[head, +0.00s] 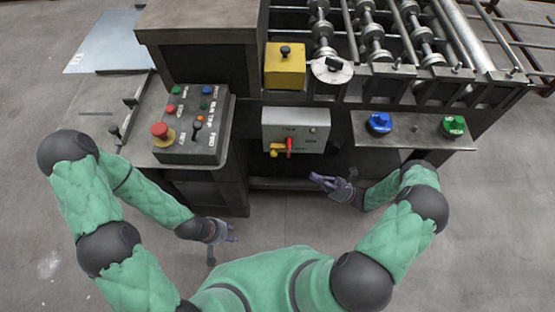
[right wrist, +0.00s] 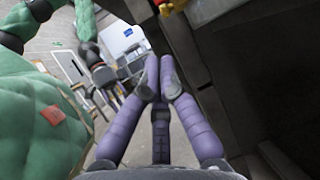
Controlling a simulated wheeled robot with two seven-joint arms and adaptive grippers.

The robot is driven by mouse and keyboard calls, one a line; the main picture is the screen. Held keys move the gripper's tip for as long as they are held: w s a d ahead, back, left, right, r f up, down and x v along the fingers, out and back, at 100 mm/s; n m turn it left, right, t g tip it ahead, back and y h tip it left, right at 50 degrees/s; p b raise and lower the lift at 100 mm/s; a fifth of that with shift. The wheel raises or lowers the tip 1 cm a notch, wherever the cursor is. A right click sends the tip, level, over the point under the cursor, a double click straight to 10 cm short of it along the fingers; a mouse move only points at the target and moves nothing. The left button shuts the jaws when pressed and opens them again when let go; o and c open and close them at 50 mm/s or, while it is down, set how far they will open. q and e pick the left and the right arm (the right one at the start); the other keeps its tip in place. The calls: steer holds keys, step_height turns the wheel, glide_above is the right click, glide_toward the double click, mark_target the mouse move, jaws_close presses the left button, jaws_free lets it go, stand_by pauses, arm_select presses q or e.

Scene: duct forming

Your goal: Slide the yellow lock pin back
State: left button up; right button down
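The yellow lock pin (head: 273,153) shows as a small yellow piece at the lower left of a grey switch box (head: 296,128), beside a red lever (head: 289,147). My right gripper (head: 318,178) is below and to the right of the pin, apart from it. In the right wrist view its purple fingers (right wrist: 160,78) have tips close together with nothing seen between them; how far they are closed is unclear. A bit of red and yellow (right wrist: 170,5) shows at that view's top edge. My left gripper (head: 232,236) hangs low at the left, away from the box, too small to read.
A control panel (head: 195,125) with a red stop button stands left of the switch box. A yellow box (head: 285,66) with a black knob sits above. Blue (head: 379,123) and green (head: 454,126) knobs are on the right ledge. Open floor lies in front of the machine.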

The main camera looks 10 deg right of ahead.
mark_target(278, 150)
arm_select(q)
step_height(278, 150, down, 2)
steer(key=shift+f+b, duration=0.15)
steer(key=shift+b, duration=1)
arm_select(e)
steer(key=x, duration=1.4)
steer(key=shift+r, duration=0.1)
